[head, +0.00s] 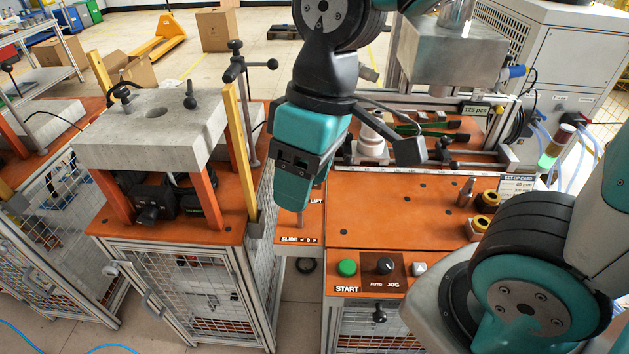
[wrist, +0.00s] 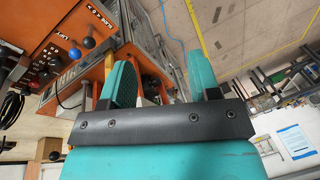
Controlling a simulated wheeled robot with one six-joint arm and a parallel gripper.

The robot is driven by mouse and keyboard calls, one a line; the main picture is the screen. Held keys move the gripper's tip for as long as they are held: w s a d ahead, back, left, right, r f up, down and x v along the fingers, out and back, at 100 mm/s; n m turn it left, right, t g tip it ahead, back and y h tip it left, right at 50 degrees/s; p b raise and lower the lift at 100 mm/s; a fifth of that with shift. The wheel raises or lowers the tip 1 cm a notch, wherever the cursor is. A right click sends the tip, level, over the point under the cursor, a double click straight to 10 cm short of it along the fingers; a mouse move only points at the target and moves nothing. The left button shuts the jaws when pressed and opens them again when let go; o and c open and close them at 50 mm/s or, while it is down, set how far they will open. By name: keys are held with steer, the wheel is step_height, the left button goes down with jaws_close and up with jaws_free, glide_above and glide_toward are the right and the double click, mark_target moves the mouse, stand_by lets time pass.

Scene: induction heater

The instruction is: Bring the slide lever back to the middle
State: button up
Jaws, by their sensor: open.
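My gripper (head: 294,190) hangs over the left end of the orange control panel, pointing down. In the wrist view its two teal fingers (wrist: 160,65) are apart with nothing between them. Two ball knobs, one blue (wrist: 88,42) and one black (wrist: 75,53), stand near the SLIDE and LIFT labels, outside the fingers. I cannot tell which knob belongs to the slide lever, or how far it leans. In the head view my gripper hides the knobs; a short grey stem (head: 300,219) shows just above the SLIDE label (head: 298,239).
A green START button (head: 347,268) and a black selector knob (head: 385,265) sit on the front panel. A concrete block (head: 155,120) on an orange stand is at left, with a yellow post (head: 236,150) close to my gripper. The orange plate (head: 400,220) is mostly clear.

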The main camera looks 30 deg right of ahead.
steer(key=shift+y, duration=0.6)
steer(key=shift+s+a+r, duration=0.15)
steer(key=shift+s+r, duration=0.1)
steer(key=shift+s, duration=0.35)
steer(key=shift+s+a+r, duration=0.1)
steer(key=shift+s+r, duration=0.15)
steer(key=shift+s, duration=0.4)
steer(key=shift+s+a+r, duration=0.15)
steer(key=shift+s+r, duration=0.1)
steer(key=shift+s, duration=0.35)
steer(key=shift+s, duration=0.3)
